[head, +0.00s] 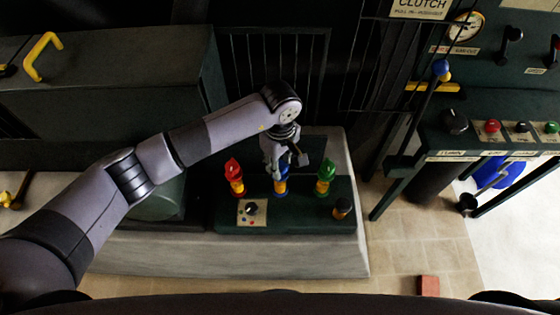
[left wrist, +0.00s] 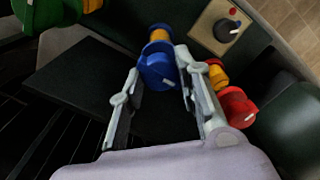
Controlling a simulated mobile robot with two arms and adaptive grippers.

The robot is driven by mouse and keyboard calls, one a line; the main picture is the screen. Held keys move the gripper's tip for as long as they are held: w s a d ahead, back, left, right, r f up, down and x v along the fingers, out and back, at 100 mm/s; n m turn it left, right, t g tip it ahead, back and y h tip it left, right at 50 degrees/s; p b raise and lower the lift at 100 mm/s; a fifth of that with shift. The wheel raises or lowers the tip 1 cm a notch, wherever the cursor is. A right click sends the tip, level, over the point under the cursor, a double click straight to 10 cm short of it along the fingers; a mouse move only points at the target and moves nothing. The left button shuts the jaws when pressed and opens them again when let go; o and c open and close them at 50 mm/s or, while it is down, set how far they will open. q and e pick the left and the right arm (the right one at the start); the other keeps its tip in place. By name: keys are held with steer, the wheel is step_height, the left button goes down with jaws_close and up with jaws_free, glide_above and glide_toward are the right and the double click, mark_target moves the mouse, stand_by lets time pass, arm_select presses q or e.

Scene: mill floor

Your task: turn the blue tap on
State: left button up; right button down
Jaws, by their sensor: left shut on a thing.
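The blue tap (head: 282,186) stands in the middle of a row of three taps on a dark green panel, with a yellow body below its blue handle. My left gripper (head: 286,163) comes down on it from above and partly covers it. In the left wrist view the blue handle (left wrist: 157,69) lies between the fingertips of my left gripper (left wrist: 158,66), which is shut on it. A pale mark shows on the handle. My right gripper is in neither view.
The red tap (head: 234,169) stands close on the left and the green tap (head: 325,172) close on the right. A dial plate (head: 244,218) and a black knob (head: 342,206) sit in front. A control desk (head: 470,140) with a long lever stands at the right.

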arm_select(q)
steer(key=c, duration=0.4)
steer(key=shift+f+n+b, duration=0.15)
steer(key=shift+n+b, duration=0.65)
steer(key=shift+b, duration=0.25)
steer(key=n+b, duration=0.8)
steer(key=b, duration=0.1)
steer(key=shift+n, duration=0.4)
steer(key=n+b, duration=0.3)
steer(key=n, duration=0.1)
steer(key=shift+b, duration=0.35)
steer(key=shift+n+b, duration=1.05)
steer(key=shift+n, duration=0.65)
steer(key=shift+r, duration=0.2)
steer(key=o, duration=1.1)
steer(key=shift+o, duration=0.2)
